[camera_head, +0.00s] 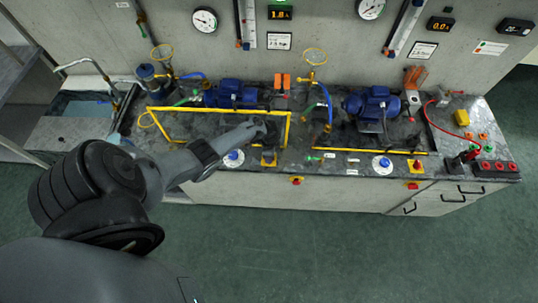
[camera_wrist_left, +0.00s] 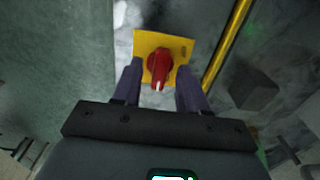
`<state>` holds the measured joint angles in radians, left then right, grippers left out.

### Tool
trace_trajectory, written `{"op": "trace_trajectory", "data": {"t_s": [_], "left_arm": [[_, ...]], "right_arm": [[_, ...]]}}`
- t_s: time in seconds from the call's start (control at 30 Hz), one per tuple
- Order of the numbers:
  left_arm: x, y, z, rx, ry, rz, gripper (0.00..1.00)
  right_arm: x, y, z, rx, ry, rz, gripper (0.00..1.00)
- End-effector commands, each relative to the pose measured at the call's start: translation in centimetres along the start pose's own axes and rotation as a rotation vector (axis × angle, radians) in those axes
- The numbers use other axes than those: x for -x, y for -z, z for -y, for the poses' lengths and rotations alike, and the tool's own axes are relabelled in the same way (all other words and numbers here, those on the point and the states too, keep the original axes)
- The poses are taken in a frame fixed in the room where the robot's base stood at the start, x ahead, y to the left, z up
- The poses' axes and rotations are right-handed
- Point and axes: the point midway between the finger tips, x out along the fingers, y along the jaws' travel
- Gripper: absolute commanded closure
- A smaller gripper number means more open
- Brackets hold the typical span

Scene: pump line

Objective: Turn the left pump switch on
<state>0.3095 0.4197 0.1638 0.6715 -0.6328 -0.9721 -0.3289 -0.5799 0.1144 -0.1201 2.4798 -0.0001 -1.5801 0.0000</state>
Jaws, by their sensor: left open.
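The left pump switch is a red rotary knob (camera_wrist_left: 159,66) with a pale mark, set on a yellow plate (camera_wrist_left: 181,47). In the head view the yellow plate (camera_head: 269,161) lies near the bench's front edge, partly covered by my left gripper (camera_head: 268,146); its knob is hard to make out there. In the left wrist view my left gripper (camera_wrist_left: 160,82) is open, one finger on each side of the knob. Gaps show between the knob and both fingers. The knob's marked end points down in that view, towards the gripper's body. My right gripper is not in view.
A yellow pipe (camera_head: 289,131) runs close beside the left switch. A blue dial (camera_head: 233,155) sits to its left. Blue pumps (camera_head: 232,94) stand behind. A second yellow switch plate (camera_head: 415,166) is further right. The floor in front is clear.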

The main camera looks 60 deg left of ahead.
Motion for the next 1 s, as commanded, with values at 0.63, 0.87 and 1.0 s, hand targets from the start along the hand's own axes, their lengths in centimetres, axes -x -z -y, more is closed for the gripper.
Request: {"op": "trace_trajectory", "data": {"t_s": [0.63,0.87,1.0], "left_arm": [[8.9,0.0,0.0,0.000,0.001,-0.001,0.57],[10.6,0.0,0.0,0.000,0.000,0.000,0.57],[10.8,0.0,0.0,0.000,0.000,0.000,0.57]], "right_arm": [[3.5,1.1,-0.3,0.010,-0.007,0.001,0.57],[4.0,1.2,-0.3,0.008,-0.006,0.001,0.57],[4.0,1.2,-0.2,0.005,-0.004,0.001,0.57]]}}
